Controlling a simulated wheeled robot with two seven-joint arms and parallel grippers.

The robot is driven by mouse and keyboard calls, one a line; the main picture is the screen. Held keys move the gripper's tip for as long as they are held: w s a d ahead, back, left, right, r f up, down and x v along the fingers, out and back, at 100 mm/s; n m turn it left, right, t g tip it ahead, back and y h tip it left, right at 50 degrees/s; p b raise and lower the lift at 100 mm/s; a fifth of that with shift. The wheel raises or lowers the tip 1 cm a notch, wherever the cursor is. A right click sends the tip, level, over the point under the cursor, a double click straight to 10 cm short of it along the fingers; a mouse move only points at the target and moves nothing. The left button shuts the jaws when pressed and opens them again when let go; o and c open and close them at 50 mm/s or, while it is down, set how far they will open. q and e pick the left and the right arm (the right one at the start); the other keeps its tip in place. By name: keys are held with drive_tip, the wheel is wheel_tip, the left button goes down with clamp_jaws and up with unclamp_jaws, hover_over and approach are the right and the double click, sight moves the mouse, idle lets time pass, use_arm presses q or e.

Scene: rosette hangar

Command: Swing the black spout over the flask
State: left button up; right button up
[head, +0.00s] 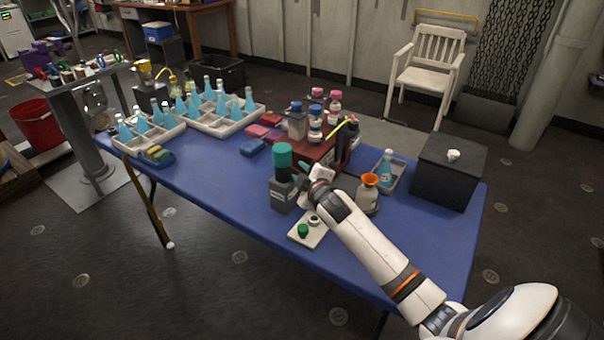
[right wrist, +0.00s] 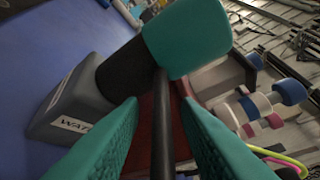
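The black spout (right wrist: 162,125) runs from the collar area toward the camera. My right gripper (right wrist: 160,112) has its teal fingers on either side of the spout, with gaps visible, so it looks open around it. In the head view my right gripper (head: 308,172) is just right of the bottle. A pale flask with an orange funnel (head: 368,181) stands to its right. My left gripper is not in view.
A white board with a green cap (head: 303,231) lies in front of the bottle. A red rack (head: 314,150) with several bottles stands behind. A small tray with a blue-filled bottle (head: 386,172) and a black box (head: 448,172) are at right. The table's front left is clear.

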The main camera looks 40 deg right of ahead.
clamp_jaws()
